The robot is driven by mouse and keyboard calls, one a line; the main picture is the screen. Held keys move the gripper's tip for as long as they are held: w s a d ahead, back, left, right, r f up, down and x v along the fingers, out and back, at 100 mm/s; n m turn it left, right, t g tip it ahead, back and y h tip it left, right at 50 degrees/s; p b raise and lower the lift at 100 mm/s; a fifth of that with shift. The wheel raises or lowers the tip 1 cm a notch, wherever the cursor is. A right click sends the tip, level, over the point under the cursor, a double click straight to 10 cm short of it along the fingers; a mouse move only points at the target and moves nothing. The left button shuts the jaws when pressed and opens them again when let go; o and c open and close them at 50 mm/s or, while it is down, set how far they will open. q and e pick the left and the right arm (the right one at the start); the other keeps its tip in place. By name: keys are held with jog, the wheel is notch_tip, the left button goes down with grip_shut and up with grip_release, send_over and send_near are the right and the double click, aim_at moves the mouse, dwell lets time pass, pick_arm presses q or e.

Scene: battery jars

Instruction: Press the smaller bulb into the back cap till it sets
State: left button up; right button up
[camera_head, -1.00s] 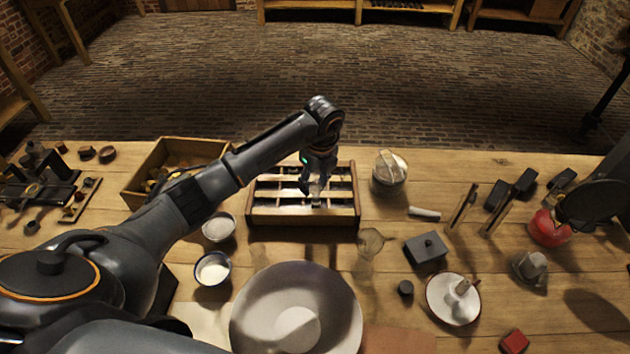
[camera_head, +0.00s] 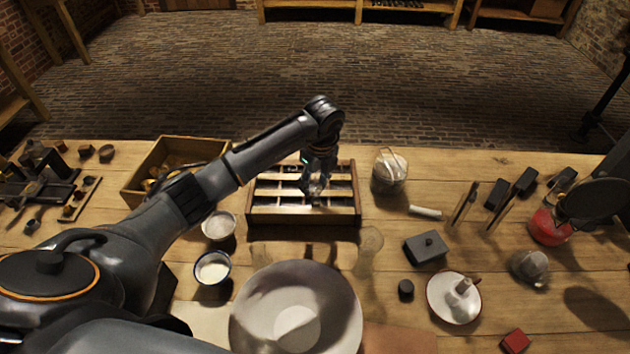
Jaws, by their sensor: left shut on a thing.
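My left gripper (camera_head: 315,187) reaches over the divided wooden tray (camera_head: 303,217) in the middle of the table. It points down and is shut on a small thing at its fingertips. That thing is too small and too much covered by the fingers to make out; it may be the smaller bulb. My right gripper is not in view.
A wooden box (camera_head: 134,192) stands left of the tray, a glass jar (camera_head: 389,174) right of it. Faint clear glass (camera_head: 368,247) stands in front. Nearer are a large bowl (camera_head: 345,320), two small bowls, a grey box (camera_head: 425,247) and a white dish (camera_head: 436,304).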

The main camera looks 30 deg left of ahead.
pick_arm(q)
jog(key=shift+s+f+b, duration=0.1)
jog(key=shift+f+b, duration=0.4)
jog(key=shift+f, duration=0.45)
dwell(3.7)
dwell(1.1)
jog(key=o, duration=1.1)
jog(key=r, duration=0.4)
jog(key=d+r, duration=0.1)
jog(key=r, duration=0.7)
jog(key=shift+s+d, duration=0.15)
jog(key=shift+s, duration=0.05)
